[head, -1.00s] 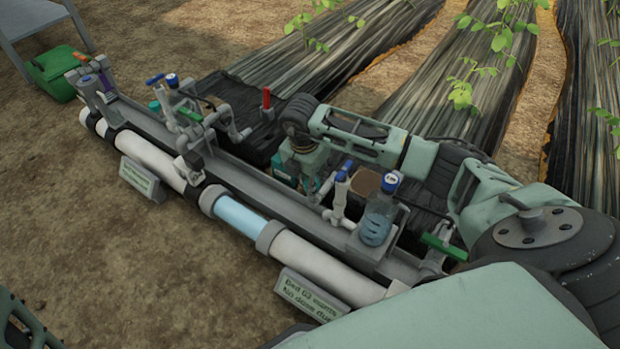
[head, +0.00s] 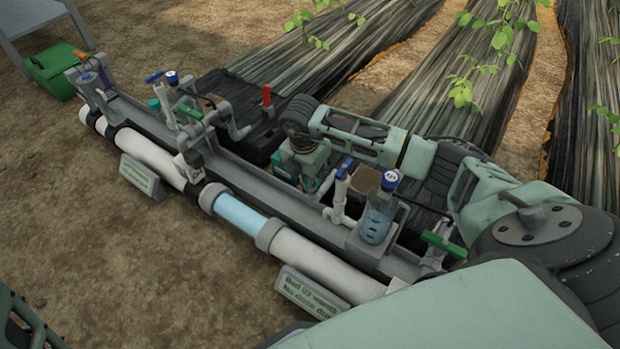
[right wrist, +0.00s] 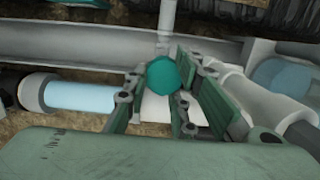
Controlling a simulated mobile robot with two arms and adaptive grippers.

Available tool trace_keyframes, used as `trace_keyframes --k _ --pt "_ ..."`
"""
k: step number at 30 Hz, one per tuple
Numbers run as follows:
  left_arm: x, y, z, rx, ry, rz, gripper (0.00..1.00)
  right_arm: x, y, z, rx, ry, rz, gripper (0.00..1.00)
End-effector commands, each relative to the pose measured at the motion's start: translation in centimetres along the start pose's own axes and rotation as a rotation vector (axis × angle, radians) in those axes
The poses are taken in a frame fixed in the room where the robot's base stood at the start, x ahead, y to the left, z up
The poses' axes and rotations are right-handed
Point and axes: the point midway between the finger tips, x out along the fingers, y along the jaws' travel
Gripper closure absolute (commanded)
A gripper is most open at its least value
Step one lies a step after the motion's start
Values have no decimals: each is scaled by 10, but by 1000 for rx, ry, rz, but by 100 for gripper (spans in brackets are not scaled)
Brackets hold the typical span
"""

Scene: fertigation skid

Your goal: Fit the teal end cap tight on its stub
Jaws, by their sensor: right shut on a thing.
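In the right wrist view the teal end cap (right wrist: 163,75) sits between the fingers of my right gripper (right wrist: 168,88), which is shut on it. A pale vertical pipe (right wrist: 165,35) rises just behind the cap. I cannot tell whether the cap is on its stub, or how tightly. In the head view my right arm reaches over the skid from the right, with its wrist pointing down behind the rail. Its fingers are mostly hidden there.
The grey skid rail (head: 250,190) carries valves and a clear, blue-capped bottle (head: 377,215). A white pipe with a blue section (head: 240,215) runs along its front. Signs (head: 310,292) stand before it. A green crate (head: 55,72) is at far left. Bare soil lies in front.

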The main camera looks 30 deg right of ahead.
Motion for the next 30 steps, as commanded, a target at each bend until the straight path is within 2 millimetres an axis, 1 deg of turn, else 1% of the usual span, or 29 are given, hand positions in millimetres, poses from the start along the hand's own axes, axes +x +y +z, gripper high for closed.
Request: trace_keyframes --k 13,30 --pt "0 0 -1 0 3 1 60 9 0 -2 0 1 0 93" --pt "2 0 -2 1 6 2 60 13 0 -2 0 1 -1 93"
